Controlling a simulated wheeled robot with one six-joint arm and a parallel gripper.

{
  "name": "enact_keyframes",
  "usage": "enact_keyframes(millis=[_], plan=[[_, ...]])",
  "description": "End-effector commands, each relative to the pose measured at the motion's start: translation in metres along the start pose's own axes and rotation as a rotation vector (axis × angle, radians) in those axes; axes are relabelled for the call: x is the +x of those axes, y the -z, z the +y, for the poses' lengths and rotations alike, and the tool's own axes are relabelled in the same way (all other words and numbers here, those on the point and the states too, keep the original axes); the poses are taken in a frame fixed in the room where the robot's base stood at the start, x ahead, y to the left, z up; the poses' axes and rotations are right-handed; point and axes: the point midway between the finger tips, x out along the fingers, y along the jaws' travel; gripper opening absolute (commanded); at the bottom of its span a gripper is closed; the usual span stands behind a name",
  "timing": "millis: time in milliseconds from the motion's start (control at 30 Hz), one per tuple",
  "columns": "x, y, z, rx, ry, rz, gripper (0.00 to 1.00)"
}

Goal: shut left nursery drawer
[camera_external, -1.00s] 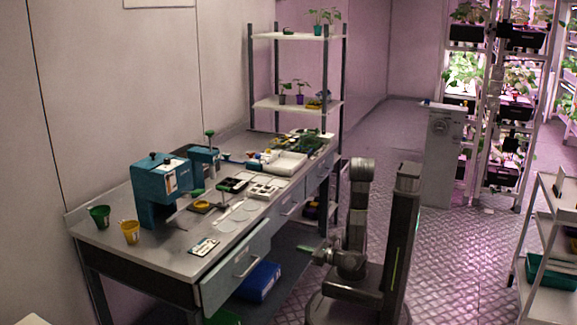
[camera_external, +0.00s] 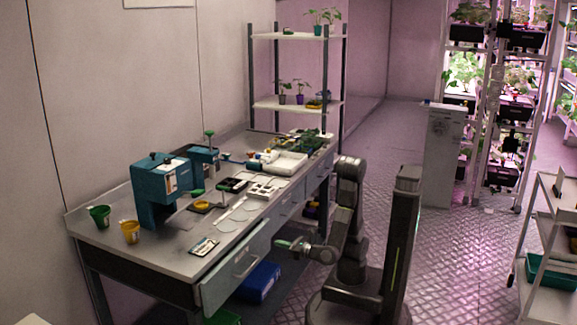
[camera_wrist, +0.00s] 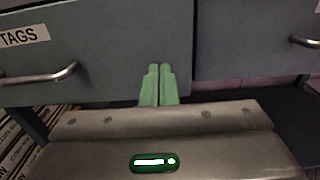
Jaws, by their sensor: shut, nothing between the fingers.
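The left drawer (camera_external: 236,270) of the workbench has a grey front with a bar handle, and its front stands out from the bench's front edge. In the wrist view a drawer front (camera_wrist: 110,50) with a "TAGS" label and a bar handle (camera_wrist: 40,76) fills the upper left. My gripper (camera_external: 280,243) has green fingers and is near the right end of the left drawer front. In the wrist view the fingers (camera_wrist: 159,70) are together and empty, before the lower right part of the labelled front. I cannot tell whether they touch it.
Another drawer front (camera_wrist: 245,40) with a handle is to the right in the wrist view. A blue box (camera_external: 260,281) is under the bench. The bench top (camera_external: 125,259) holds a teal machine (camera_external: 152,190), pots and trays. Floor is open behind my base.

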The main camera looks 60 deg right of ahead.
Motion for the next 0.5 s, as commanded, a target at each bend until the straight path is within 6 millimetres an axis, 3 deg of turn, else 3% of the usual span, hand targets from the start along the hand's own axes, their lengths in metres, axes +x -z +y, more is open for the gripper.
enact_keyframes(millis=[200,500], plan=[[0.024,0.002,-0.001,0.001,0.004,-0.001,0.0],[0.04,0.0,0.0,0.001,0.001,0.0,0.0]])
